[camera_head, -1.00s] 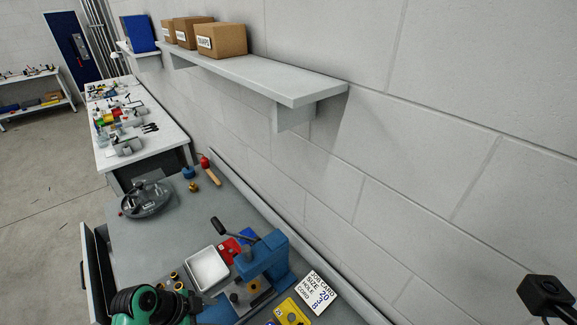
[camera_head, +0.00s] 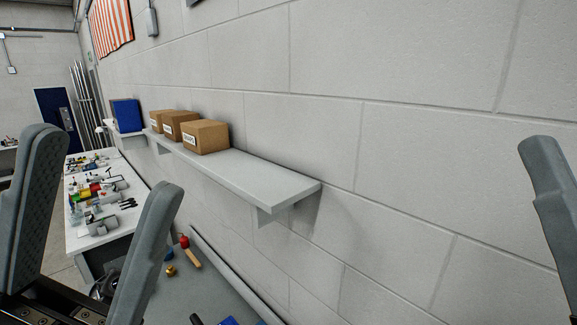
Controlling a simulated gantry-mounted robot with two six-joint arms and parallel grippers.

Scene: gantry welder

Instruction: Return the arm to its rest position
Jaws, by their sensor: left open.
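My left gripper (camera_head: 105,165) is large in the lower left of the head view. Its two grey fingers point up and stand wide apart, with nothing between them. One grey finger of my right gripper (camera_head: 552,200) shows at the right edge. Its other finger is out of the picture, so I cannot tell its opening. Both grippers appear in front of the wall and bench, close to the camera.
A wall shelf (camera_head: 265,184) holds cardboard boxes (camera_head: 205,137). The grey bench (camera_head: 215,285) below is mostly cut off, with a red-tipped tool (camera_head: 190,252) and a brass piece (camera_head: 170,271) on it. A farther white bench (camera_head: 85,243) carries several parts. A blue bin (camera_head: 127,115) stands beyond.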

